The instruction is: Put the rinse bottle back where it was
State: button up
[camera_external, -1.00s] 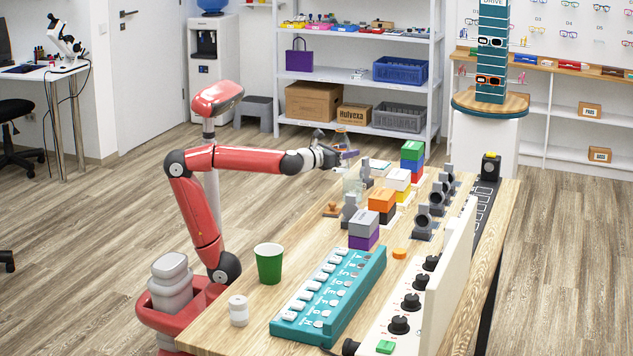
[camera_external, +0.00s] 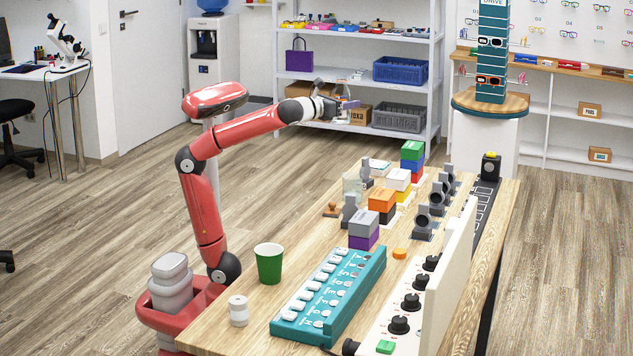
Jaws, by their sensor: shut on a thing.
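My gripper (camera_external: 336,107) is raised well above the far left part of the wooden table (camera_external: 213,338). A squat white container with a lid (camera_external: 238,312) stands upright at the table's near left; I cannot tell whether this is the rinse bottle.
A green cup (camera_external: 268,264) and a teal key panel (camera_external: 335,300) stand near the front. Stacked coloured boxes (camera_external: 382,200), a clear container (camera_external: 352,185), a wooden stamp (camera_external: 331,210) and dark grey holders (camera_external: 423,222) crowd the middle. A pale upright panel (camera_external: 455,265) lines the right.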

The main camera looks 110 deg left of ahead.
aim_at(346, 92)
jog(key=shift+r, duration=1.5)
jog(key=shift+w+d+r, duration=0.15)
jog(key=shift+d+r, duration=0.05)
jog(key=w+d+m+t+h+p, duration=0.2)
jog(key=w+d+t, duration=0.15)
jog(key=d, duration=0.55)
jog(key=w+d+m+t+h+p, duration=0.25)
jog(key=w+d, duration=0.25)
jog(key=d, duration=0.5)
jog(key=s+d+m+t+h+p, duration=0.15)
jog(key=d+m+h, duration=0.35)
jog(key=d, duration=1.5)
jog(key=shift+n+h, duration=0.45)
jog(key=shift+n, duration=0.1)
jog(key=f+b, duration=0.2)
jog(key=f, duration=0.6)
jog(key=f+b, duration=0.2)
jog(key=f, duration=0.6)
jog(key=f+b, duration=0.2)
jog(key=f, duration=0.7)
jog(key=shift+w+a+f, duration=0.1)
jog(key=shift+w+a, duration=0.05)
jog(key=shift+a, duration=0.1)
jog(key=shift+f+b, duration=0.1)
jog(key=shift+b, duration=0.2)
